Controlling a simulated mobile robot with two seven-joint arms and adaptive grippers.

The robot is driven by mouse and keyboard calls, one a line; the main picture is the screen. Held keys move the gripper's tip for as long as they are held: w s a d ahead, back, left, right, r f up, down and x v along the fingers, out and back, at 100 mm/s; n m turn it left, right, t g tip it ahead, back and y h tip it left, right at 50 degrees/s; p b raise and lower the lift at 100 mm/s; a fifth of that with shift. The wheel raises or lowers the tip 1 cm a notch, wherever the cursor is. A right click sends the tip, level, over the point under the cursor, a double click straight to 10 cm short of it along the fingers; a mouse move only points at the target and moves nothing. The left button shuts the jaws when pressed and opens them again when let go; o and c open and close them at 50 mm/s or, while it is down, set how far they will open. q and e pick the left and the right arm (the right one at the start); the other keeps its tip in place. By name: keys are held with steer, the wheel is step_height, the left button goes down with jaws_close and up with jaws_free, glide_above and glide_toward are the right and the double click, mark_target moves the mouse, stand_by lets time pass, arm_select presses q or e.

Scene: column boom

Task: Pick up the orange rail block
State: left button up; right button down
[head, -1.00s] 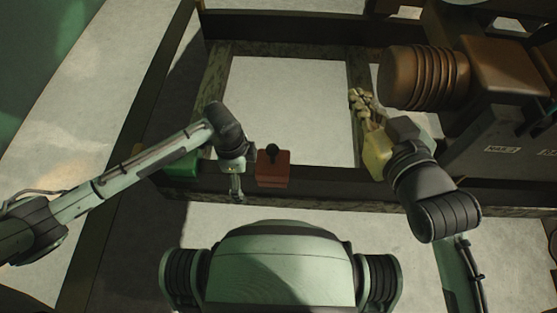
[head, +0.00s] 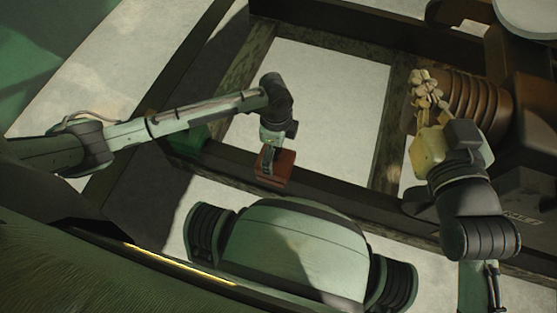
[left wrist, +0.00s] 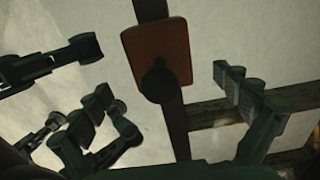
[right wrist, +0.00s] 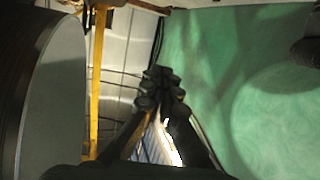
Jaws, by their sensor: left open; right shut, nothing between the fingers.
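The orange rail block (head: 283,170), a red-orange box, sits on the dark near rail of the frame. In the left wrist view the block (left wrist: 155,45) shows its flat face and a round black knob, lying between the spread fingers and apart from them. My left gripper (head: 267,168) is open, above and in front of the block, hiding part of it in the head view. Its open fingers (left wrist: 165,100) also show in the left wrist view. My right gripper (head: 425,90) is shut and empty, away to the right; its closed fingertips (right wrist: 161,90) show in the right wrist view.
A green block (head: 193,140) sits on the same rail, left of the orange one. A brown ribbed cylinder (head: 463,100) on machinery stands close to my right gripper. The frame's inner opening (head: 325,95) shows pale, clear floor.

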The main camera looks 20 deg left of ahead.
mark_target(276, 159)
arm_select(q)
steer(key=shift+f, duration=0.45)
steer(key=f+b, duration=0.1)
steer(key=f, duration=0.3)
steer(key=shift+a+f+b, duration=0.2)
steer(key=shift+f+b, duration=0.2)
arm_select(e)
steer(key=s+a+r+t+y, duration=0.1)
steer(key=a+r+t+y, duration=0.1)
steer(key=r, duration=0.7)
steer(key=shift+s+a+t+y, duration=0.4)
steer(key=shift+a+t, duration=0.3)
steer(key=shift+t, duration=0.5)
arm_select(q)
steer(key=shift+c, duration=0.5)
arm_select(e)
steer(key=shift+w+r, duration=0.1)
arm_select(q)
steer(key=c, duration=1.7)
steer(key=shift+w+r, duration=0.1)
steer(key=shift+c, duration=0.6)
steer(key=shift+r, duration=0.1)
